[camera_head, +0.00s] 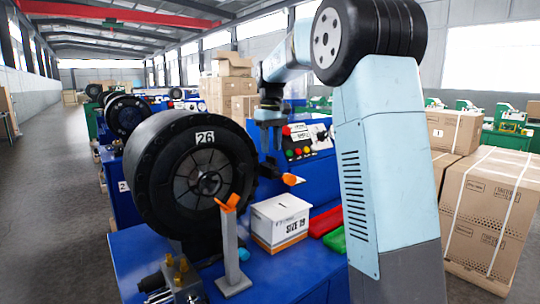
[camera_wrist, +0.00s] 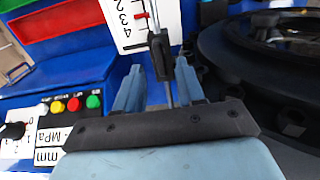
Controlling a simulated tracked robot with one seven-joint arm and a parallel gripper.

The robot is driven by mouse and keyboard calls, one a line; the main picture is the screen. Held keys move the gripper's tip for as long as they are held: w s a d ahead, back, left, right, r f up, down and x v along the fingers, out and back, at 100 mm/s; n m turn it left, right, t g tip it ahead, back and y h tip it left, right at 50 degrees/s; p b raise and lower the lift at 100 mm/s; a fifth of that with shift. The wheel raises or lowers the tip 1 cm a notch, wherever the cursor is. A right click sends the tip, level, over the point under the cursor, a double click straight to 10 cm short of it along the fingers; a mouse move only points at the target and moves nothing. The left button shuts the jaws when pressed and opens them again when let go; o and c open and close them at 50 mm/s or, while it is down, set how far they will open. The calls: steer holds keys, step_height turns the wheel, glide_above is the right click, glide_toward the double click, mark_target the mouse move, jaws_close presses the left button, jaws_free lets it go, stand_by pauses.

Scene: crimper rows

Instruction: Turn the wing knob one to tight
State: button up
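My gripper (camera_head: 268,147) points down beside the big black crimper head (camera_head: 190,172) marked 26. In the wrist view my gripper (camera_wrist: 160,66) is open, its two blue-grey fingers standing apart. A small dark piece on a thin metal rod (camera_wrist: 160,55), which looks like the wing knob, shows between the fingers. I see a gap on each side of it, and cannot tell its depth. A white scale (camera_wrist: 140,22) with numbers and a red mark lies behind the rod.
A control panel (camera_head: 305,142) with coloured buttons stands behind my gripper. A white box (camera_head: 279,221), red and green trays (camera_head: 333,240) and a grey post with an orange top (camera_head: 231,240) are on the blue bench. Cartons (camera_head: 490,210) stand at right.

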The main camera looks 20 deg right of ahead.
mark_target(271, 161)
steer(key=shift+f, duration=1.85)
